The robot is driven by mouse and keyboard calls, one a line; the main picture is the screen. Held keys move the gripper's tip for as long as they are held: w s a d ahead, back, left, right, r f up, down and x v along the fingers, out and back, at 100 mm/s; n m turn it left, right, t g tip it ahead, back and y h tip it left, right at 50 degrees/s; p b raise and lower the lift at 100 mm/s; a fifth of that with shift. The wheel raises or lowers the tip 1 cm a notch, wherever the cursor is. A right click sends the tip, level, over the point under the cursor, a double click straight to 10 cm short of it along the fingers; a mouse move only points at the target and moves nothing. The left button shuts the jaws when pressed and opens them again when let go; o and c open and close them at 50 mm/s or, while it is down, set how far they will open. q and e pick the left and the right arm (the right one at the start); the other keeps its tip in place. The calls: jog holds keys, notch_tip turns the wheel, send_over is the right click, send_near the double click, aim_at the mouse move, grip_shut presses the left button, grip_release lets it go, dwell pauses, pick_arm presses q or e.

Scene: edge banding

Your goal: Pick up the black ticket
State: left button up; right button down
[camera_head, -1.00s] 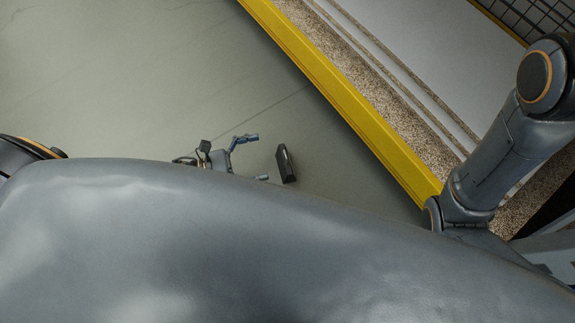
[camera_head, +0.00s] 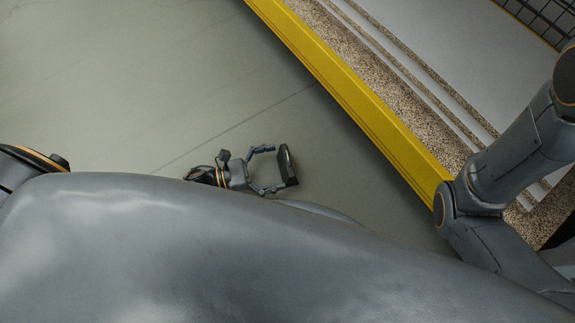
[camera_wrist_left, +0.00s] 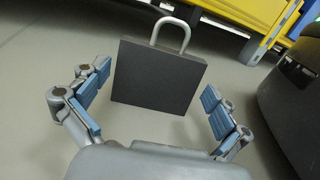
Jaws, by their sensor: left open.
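The black ticket (camera_head: 287,164) is a flat dark block. In the head view it is on or just above the grey floor, left of the yellow beam. In the left wrist view the black ticket (camera_wrist_left: 157,76) shows its broad face, with a grey metal loop on its top edge. My left gripper (camera_head: 272,168) is open, with its fingertips close to the ticket. In the left wrist view the gripper's blue-padded fingers (camera_wrist_left: 155,98) stand on either side of the ticket, with visible gaps. My right gripper does not show; only my right arm is at the right.
A long yellow beam (camera_head: 355,95) runs diagonally along a speckled and white platform (camera_head: 440,50) on the right. Grey floor (camera_head: 120,80) is clear at the left. A yellow structure (camera_wrist_left: 255,15) and a dark rounded body (camera_wrist_left: 295,95) show in the left wrist view.

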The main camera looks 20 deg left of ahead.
aim_at(283, 165)
pick_arm(q)
jog(key=x, duration=0.3)
jog(key=shift+w+d+b, duration=0.15)
jog(key=shift+d+b, duration=0.15)
jog(key=shift+b, duration=0.1)
jog(key=c, duration=0.6)
